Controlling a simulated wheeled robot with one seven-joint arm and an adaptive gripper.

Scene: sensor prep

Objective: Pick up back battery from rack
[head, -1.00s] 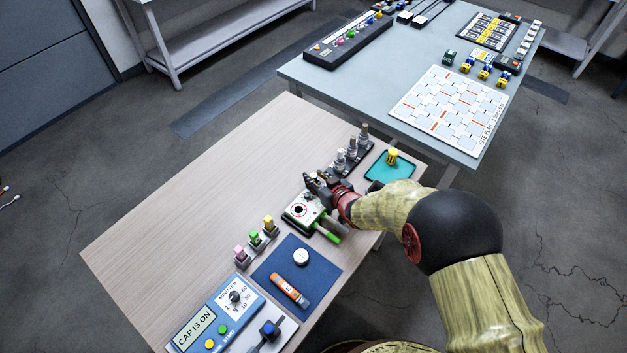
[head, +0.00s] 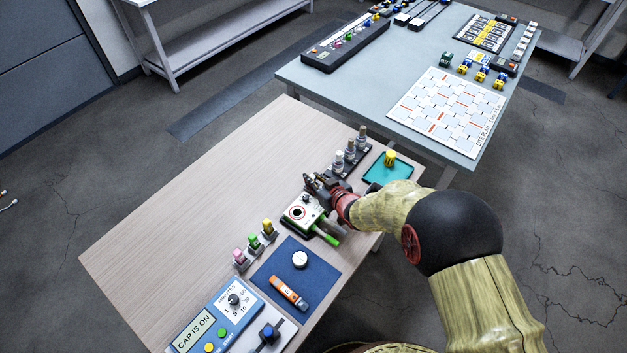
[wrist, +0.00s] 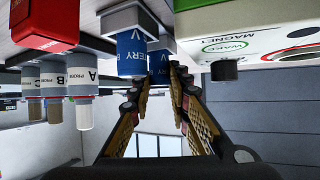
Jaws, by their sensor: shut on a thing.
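In the wrist view, a blue battery (wrist: 158,62) stands between the fingertips of my gripper (wrist: 163,78), which is shut on it. Another blue battery (wrist: 131,52) with white lettering is beside it, in a grey holder (wrist: 128,18), outside the fingers. The wrist picture appears upside down. I cannot tell whether the held battery is still seated in the rack. In the head view, my gripper (head: 322,184) is low over the wooden table, between the white device and the row of probes, and it hides the batteries and their rack.
The white device (head: 302,213) with a green handle stands close beside my gripper. Probes (head: 350,151) stand in a black rack behind it, near a teal tray (head: 376,180) with a yellow piece (head: 390,157). A blue mat (head: 278,267) lies in front. The table's left part is clear.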

